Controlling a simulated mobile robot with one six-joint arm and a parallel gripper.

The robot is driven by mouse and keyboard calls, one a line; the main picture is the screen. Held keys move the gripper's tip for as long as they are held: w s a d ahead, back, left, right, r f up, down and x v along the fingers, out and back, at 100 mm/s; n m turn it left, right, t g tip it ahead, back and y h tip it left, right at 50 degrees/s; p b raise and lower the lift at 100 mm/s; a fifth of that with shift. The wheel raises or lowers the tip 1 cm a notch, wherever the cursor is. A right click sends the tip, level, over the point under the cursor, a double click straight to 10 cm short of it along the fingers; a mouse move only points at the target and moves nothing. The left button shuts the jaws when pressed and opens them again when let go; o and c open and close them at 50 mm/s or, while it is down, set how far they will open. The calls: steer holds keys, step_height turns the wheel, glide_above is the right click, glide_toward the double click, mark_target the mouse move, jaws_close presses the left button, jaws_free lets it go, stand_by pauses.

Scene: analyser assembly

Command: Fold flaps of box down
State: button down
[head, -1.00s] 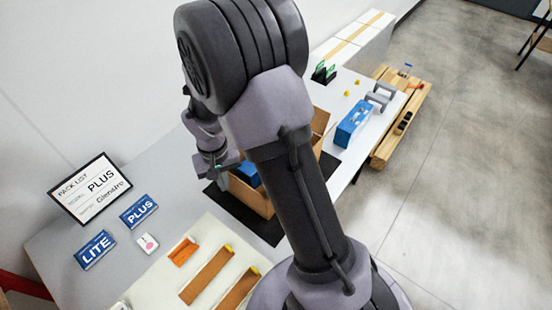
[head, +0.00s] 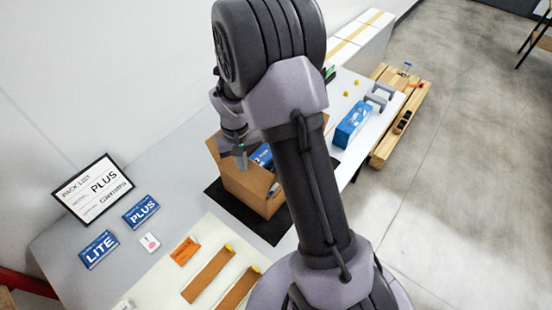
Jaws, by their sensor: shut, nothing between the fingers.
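The open brown cardboard box (head: 245,188) stands on a black mat (head: 222,198) on the grey table. A blue and white item (head: 263,156) lies inside it. A flap (head: 213,148) stands up at the box's left side. Part of another raised edge shows to the right of my arm, and the rest of the box's right side is hidden behind the arm. My gripper (head: 242,166) is shut and empty, pointing down over the box's left part near that flap. I cannot tell whether it touches the box.
A pack list sign (head: 92,188) reads PLUS. PLUS (head: 141,212) and LITE (head: 98,250) blue boxes lie left. Brown strips (head: 208,273) lie in front. A blue box (head: 352,123) stands right, near wooden beams (head: 385,145). White cartons (head: 357,45) stand behind.

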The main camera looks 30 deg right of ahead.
mark_target(249, 160)
steer(key=d, duration=0.1)
steer(key=w+d+f, duration=0.1)
steer(key=d, duration=0.1)
steer(key=shift+f, duration=0.15)
steer(key=d+f+b, duration=0.1)
steer(key=f, duration=0.1)
steer(key=w+d+f+b, duration=0.1)
steer(key=b, duration=0.1)
steer(key=shift+d+f, duration=0.3)
steer(key=shift+f, duration=0.05)
steer(key=shift+s+f, duration=0.1)
steer(key=shift+f, duration=0.15)
steer(key=shift+r, duration=0.1)
stand_by(0.4)
step_height(249, 160, up, 8)
steer(key=p, duration=0.5)
steer(key=shift+f, duration=0.25)
